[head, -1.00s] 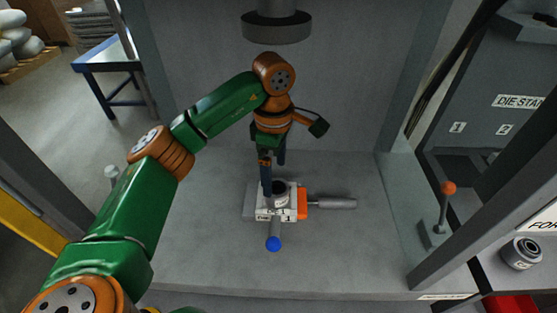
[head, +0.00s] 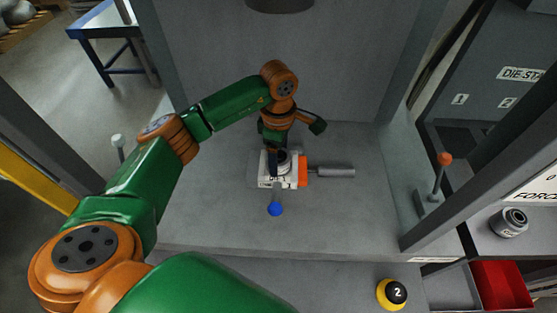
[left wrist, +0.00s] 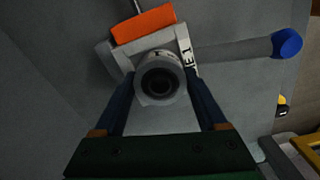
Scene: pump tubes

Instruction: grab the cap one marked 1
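The grey round part with a dark bore (left wrist: 160,80), which I take for the cap, sits in the white block (left wrist: 120,57). The block bears a label ending in "E 1". The block also shows in the head view (head: 265,183), on the grey press bed. My left gripper (left wrist: 160,78) points down over it, one dark finger on each side of the round part. The fingers look spread, close to its sides; contact is not clear. In the head view the left gripper (head: 279,160) partly hides the round part. My right gripper is not in view.
The block has an orange piece (head: 303,171), a grey rod to the right and a blue-ended handle (head: 275,209) toward me. An orange-knobbed lever (head: 444,159), another ringed part (head: 510,222), a red bin (head: 502,285) and a yellow-black button (head: 392,293) are at right.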

